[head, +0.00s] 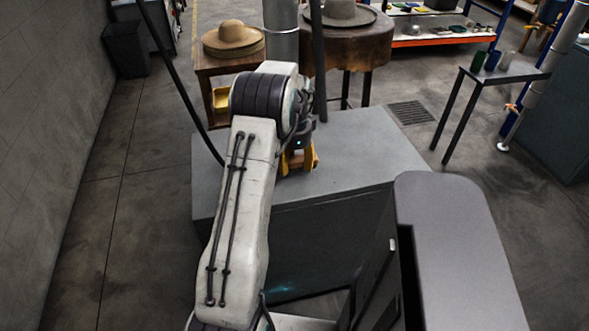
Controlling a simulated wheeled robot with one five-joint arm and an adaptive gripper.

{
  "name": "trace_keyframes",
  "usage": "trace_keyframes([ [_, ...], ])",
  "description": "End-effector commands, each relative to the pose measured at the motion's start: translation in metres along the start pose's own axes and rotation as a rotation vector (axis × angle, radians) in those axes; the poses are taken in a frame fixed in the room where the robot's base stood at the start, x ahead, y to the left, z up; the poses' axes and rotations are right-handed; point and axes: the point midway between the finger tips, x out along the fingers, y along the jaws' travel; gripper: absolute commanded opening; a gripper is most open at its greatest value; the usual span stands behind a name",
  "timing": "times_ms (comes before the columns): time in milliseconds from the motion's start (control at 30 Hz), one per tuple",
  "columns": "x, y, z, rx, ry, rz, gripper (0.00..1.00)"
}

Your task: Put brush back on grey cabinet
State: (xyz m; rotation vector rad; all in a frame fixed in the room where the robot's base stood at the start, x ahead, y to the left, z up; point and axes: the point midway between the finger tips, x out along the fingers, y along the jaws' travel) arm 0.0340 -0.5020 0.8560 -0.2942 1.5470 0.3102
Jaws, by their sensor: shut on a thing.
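The grey cabinet (365,150) stands in front of me, with a flat top. My gripper (299,167) is low over the cabinet top, at its middle, with its yellow fingers pointing down. It is shut on a small brown thing, which looks like the brush (297,158). Only a little of the brush shows between the fingers. My arm hides the rest of it and the left part of the cabinet. I cannot tell whether the brush touches the cabinet top.
A narrow table (505,72) with cups stands at the right. The cabinet top is clear right of my gripper.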

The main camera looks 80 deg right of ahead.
Motion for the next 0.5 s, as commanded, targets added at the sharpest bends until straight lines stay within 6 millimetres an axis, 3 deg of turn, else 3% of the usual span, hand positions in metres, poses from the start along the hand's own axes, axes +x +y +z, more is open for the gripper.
trace_keyframes([
  [200, 0.022, 0.000, 0.000, 0.000, 0.000, 0.001, 0.24],
  [500, 0.025, -0.001, 0.000, 0.000, 0.000, -0.001, 0.24],
])
